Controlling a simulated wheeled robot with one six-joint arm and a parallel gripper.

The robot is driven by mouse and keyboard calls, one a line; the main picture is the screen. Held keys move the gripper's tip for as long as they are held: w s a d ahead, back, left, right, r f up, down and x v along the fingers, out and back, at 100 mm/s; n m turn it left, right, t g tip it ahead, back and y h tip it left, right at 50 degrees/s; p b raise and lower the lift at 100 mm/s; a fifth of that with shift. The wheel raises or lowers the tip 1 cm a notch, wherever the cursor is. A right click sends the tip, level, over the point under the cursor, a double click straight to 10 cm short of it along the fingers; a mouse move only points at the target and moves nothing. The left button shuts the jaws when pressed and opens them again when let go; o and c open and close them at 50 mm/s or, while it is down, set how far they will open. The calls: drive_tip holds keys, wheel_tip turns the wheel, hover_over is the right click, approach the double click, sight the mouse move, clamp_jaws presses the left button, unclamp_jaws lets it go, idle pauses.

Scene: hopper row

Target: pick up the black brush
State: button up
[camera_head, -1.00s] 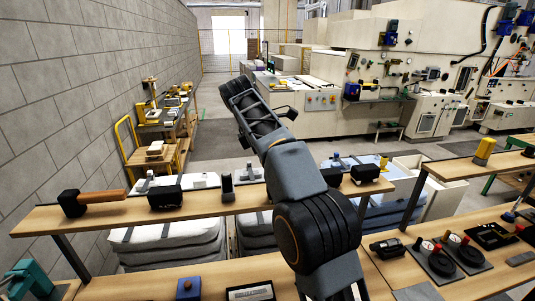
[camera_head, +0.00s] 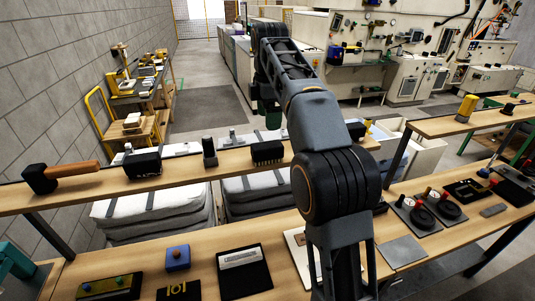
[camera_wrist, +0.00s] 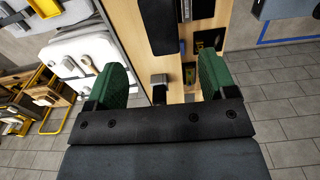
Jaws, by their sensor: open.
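A black block with a bristle-like lower edge, which looks like the black brush (camera_head: 268,152), stands on the upper wooden shelf in the head view, just left of my arm. A similar black block (camera_head: 143,163) with pale marks stands further left. I cannot tell surely which is the brush. My gripper shows its green pads in the wrist view (camera_wrist: 162,82), wide apart, with nothing held between them. A dark object (camera_wrist: 160,28) lies beyond them over the wooden shelf. In the head view one green pad shows above and behind the shelf; the rest is hidden.
A mallet with a wooden handle (camera_head: 75,173) lies at the left of the upper shelf (camera_head: 105,190). A small dark upright item (camera_head: 209,152) stands between the black blocks. The lower shelf (camera_head: 205,263) holds a blue button box (camera_head: 177,257) and a black tray (camera_head: 243,277).

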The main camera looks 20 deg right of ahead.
sight(267, 145)
drive_tip(key=f, duration=0.4)
drive_tip(key=shift+a+f+b, duration=0.3)
drive_tip(key=shift+f+b, duration=0.05)
drive_tip(key=shift+s+f, duration=0.1)
drive_tip(key=shift+f, duration=3.25)
drive_tip(key=c, duration=1.1)
drive_tip(key=shift+o, duration=0.2)
drive_tip(key=shift+r, duration=0.1)
drive_tip(key=shift+r, duration=0.6)
drive_tip(key=s+r+b, duration=0.3)
drive_tip(key=s+r, duration=0.8)
drive_tip(key=s, duration=0.3)
drive_tip(key=shift+r+b, duration=0.35)
drive_tip(key=shift+d, duration=0.1)
